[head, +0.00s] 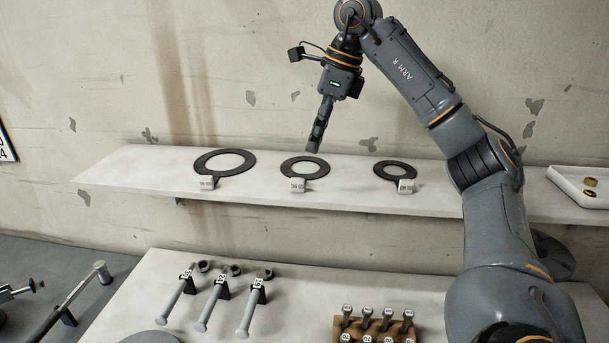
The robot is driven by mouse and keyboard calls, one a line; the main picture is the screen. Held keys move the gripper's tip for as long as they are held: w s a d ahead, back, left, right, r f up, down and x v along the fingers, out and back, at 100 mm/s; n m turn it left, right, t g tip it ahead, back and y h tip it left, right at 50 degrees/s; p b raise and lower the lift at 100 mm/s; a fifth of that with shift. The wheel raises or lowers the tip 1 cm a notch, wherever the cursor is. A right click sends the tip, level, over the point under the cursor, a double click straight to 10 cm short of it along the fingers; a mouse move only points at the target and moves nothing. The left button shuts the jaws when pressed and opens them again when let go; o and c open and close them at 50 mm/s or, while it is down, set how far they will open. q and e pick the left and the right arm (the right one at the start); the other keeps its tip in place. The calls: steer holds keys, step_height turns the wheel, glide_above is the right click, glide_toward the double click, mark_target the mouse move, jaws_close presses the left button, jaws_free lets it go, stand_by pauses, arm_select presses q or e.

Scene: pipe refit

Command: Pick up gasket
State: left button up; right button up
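Three flat dark ring gaskets lie on the wall shelf (140,167), each with a small white tag at its front. The largest gasket (205,161) is at the left, a middle-sized gasket (287,169) is at the centre, and the smallest gasket (381,169) is at the right. The tag lettering is too small to read surely. My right gripper (314,146) points down just above the back right of the middle gasket. Its fingers show edge-on, so their opening cannot be told. No gasket is seen lifted. My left gripper is out of view.
A white tray (566,185) with small brass-coloured parts stands at the shelf's right end. The shelf is clear between the gaskets.

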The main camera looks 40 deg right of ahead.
glide_above(299, 179)
steer(key=s+d, duration=0.1)
steer(key=s, duration=0.1)
steer(key=f, duration=0.4)
steer(key=shift+w+d+f, duration=0.1)
steer(key=shift+w, duration=0.1)
steer(key=shift+w+f, duration=0.15)
steer(key=shift+f, duration=0.15)
steer(key=shift+d+f, duration=0.1)
steer(key=shift+f, duration=0.1)
steer(key=p+x, duration=0.1)
steer(key=x, duration=0.3)
steer(key=shift+w+a+f, duration=0.1)
steer(key=shift+a, duration=0.1)
steer(key=shift+w+f, duration=0.1)
steer(key=shift+f, duration=0.1)
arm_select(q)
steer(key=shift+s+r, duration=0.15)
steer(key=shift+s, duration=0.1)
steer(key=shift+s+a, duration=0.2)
arm_select(e)
jaws_close()
